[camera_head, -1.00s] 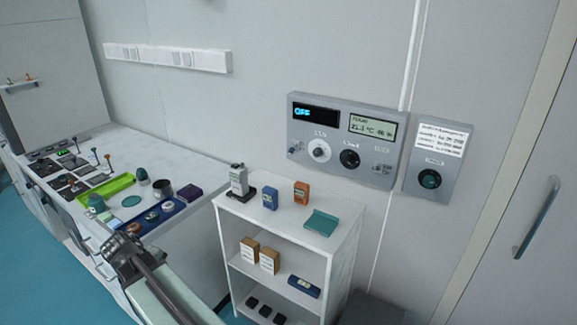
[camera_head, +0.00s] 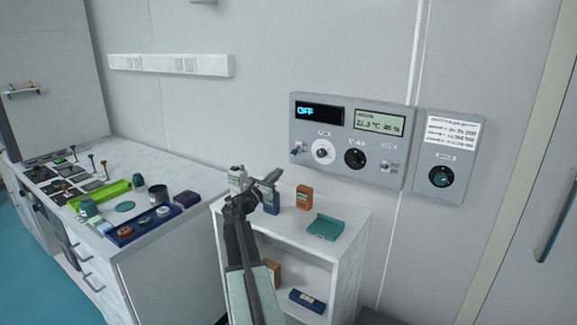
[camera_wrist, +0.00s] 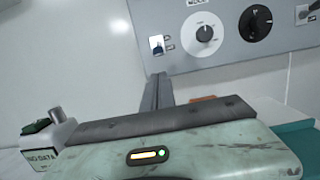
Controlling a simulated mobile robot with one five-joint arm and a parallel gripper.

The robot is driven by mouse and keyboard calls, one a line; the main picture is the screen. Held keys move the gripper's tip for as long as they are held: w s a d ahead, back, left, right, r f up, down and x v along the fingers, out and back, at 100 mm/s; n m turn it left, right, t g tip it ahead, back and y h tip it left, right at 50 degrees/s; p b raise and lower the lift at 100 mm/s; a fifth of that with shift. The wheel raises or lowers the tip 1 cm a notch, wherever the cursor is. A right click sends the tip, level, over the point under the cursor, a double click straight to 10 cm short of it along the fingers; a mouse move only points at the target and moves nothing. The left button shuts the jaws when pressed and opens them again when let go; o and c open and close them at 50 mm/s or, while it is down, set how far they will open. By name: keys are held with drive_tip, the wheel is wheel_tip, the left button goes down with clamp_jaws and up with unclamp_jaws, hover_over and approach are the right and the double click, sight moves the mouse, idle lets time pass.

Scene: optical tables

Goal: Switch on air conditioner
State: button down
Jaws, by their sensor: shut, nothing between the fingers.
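The grey control panel (camera_head: 342,172) is on the wall. Its dark display (camera_head: 319,110) reads OFF in blue, and its LCD screen (camera_head: 380,122) shows about 21.3 °C and 46 %. A small toggle switch (camera_head: 296,150) sits at its lower left, with a white knob (camera_head: 323,152) and a black knob (camera_head: 354,158) beside it. In the wrist view the toggle (camera_wrist: 157,46) appears just above the fingertips. My gripper (camera_wrist: 158,78) is shut and empty, apart from the panel. In the head view my gripper (camera_head: 271,183) is over the shelf top, below and left of the panel.
A white shelf unit (camera_head: 345,248) stands below the panel, carrying an orange box (camera_head: 305,197), a blue box (camera_head: 272,206), a teal tray (camera_head: 326,227) and a grey device (camera_head: 237,178). A cluttered bench is left.

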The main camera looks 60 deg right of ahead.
sight(294, 152)
drive_tip(key=d+r+p, duration=0.1)
drive_tip(key=d, duration=0.8)
drive_tip(key=shift+d+r+p, duration=0.4)
